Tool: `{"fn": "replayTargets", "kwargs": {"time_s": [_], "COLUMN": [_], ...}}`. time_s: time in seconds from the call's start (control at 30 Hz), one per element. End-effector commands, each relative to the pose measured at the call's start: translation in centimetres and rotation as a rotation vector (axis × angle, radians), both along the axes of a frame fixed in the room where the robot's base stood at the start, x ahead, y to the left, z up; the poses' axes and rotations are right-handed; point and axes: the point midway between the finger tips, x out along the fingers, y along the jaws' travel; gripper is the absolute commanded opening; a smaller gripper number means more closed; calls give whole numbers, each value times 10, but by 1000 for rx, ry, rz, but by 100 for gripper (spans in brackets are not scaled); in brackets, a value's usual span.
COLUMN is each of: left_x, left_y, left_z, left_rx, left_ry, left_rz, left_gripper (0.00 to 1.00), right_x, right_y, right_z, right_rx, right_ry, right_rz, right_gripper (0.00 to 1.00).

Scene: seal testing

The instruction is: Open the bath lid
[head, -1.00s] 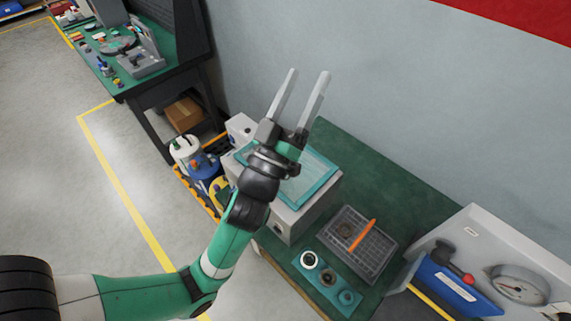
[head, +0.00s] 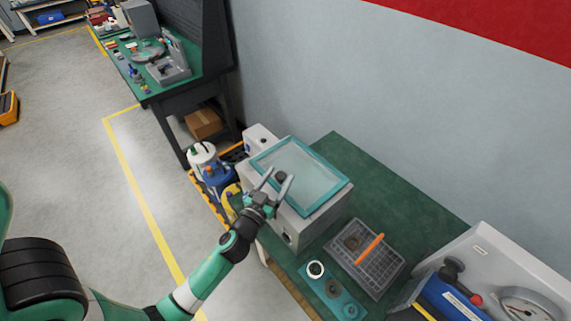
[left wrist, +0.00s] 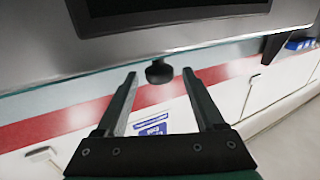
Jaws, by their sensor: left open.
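The bath is a pale grey box (head: 318,222) on the green bench. Its lid, a clear panel with a teal rim (head: 330,152), lies flat and closed on top. A dark round knob (head: 281,177) is near the lid's front edge; it also shows in the left wrist view (left wrist: 159,73). My left gripper (head: 280,174) is open at the front of the bath, its fingers pointing toward the knob. In the left wrist view the open fingertips (left wrist: 159,75) lie either side of the knob, with gaps on both sides. No contact is visible. My right gripper is not seen.
Right of the bath are a grey mesh tray (head: 385,275) with an orange-handled tool (head: 370,249) and a teal holder (head: 325,290) with rings. A gauge unit (head: 520,305) stands at lower right. Bottles (head: 212,172) stand left of the bath. The bench behind the tray is clear.

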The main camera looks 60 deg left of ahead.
Motion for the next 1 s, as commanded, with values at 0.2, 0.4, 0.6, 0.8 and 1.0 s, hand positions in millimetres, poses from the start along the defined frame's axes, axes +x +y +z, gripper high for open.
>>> {"fn": "replayTargets", "kwargs": {"time_s": [0.2, 0.4, 0.6, 0.8, 1.0], "left_x": [30, 36, 36, 36, 36], "left_y": [24, 29, 29, 28, 28], "left_z": [1, -1, -1, 0, 0], "left_rx": [1, 0, 0, 0, 0], "left_ry": [-1, 0, 0, 0, 0], "left_rz": [0, 0, -1, -1, -1], "left_gripper": [70, 70, 63, 27, 0], "right_x": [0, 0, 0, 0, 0], "right_y": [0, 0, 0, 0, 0], "right_z": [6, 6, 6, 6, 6], "right_rx": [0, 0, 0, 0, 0], "right_ry": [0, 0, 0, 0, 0], "right_rz": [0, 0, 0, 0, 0], "right_gripper": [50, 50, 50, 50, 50]}}
